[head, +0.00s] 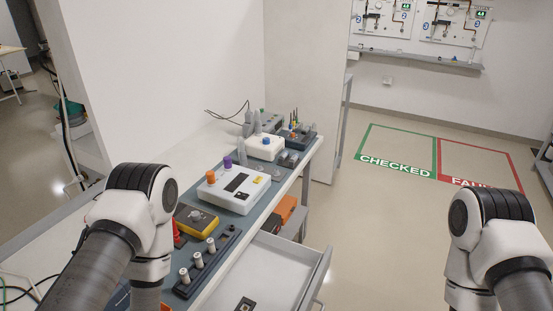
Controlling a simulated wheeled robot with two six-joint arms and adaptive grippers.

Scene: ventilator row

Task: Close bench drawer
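The bench drawer (255,263) is pulled out from under the bench's right side. It is a light grey open tray, its far wall and right front panel showing, and its near end is cut off by the picture's lower edge. A small dark item (244,304) lies in it. The bench (190,168) runs from lower left to the back. My two arms show at the lower left and lower right. Both grippers are out of the picture, so their state does not show.
On the bench stand a white device (240,192), a yellow meter (195,219) and a dark rack with several white cylinders (207,262). Orange boxes (285,209) sit under the bench. Floor right of the drawer is clear, with green CHECKED (396,167) and red (478,181) marked areas.

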